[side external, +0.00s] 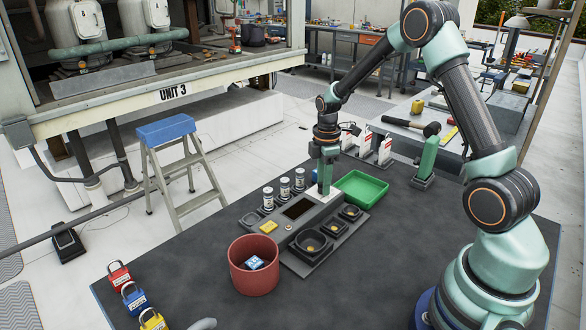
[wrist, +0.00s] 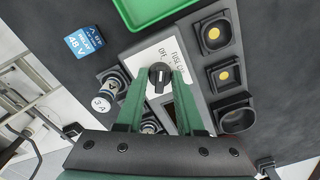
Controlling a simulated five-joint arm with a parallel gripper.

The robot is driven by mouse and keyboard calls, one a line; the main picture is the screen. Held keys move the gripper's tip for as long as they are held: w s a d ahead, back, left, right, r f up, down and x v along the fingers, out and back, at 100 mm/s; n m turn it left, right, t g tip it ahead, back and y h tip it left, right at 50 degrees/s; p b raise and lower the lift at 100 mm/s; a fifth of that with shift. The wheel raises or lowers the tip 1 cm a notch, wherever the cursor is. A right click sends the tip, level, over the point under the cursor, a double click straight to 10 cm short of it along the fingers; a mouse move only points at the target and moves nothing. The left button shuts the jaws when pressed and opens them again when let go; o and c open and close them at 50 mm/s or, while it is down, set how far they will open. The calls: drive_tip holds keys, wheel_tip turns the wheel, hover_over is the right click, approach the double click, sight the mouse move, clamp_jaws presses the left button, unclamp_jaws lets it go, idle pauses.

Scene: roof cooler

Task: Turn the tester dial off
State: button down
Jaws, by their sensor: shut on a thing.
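The tester (side external: 290,251) is a dark panel on the bench mat, with a white label plate that reads OFF and FUSE in the wrist view. Its dial (wrist: 160,77) is a black knob with a pale mark, standing on that plate. My gripper (wrist: 160,84) is shut on the dial, one green finger on each side of it. In the side view my gripper (side external: 325,188) points straight down at the tester's far end and hides the dial. The OFF lettering shows just beyond the dial; I cannot tell the dial's exact setting.
Black cups (side external: 311,240) and upright fuses (side external: 284,187) flank the tester. A green tray (side external: 362,187) stands close behind it, a red bin (side external: 253,280) in front. A blue relay (wrist: 84,42) lies beside the tray. Padlocks (side external: 133,298) sit at the left edge.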

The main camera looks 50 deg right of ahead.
drive_tip(key=c, duration=0.5)
unclamp_jaws()
wheel_tip(320, 180, up, 12)
drive_tip(key=shift+r, duration=0.1)
drive_tip(key=s+a+r+m+t, duration=0.2)
drive_tip(key=s+a+m, duration=0.2)
drive_tip(key=s+a+r+m+t, duration=0.1)
drive_tip(key=s+a+r+m, duration=0.2)
drive_tip(key=s+a+m, duration=0.1)
drive_tip(key=s+a+r+m+t, duration=0.2)
drive_tip(key=s+a+r+m, duration=0.1)
drive_tip(key=s+a, duration=0.2)
drive_tip(key=shift+s+a+m+t, duration=0.3)
drive_tip(key=shift+s+a+m, duration=0.1)
drive_tip(key=shift+a, duration=0.1)
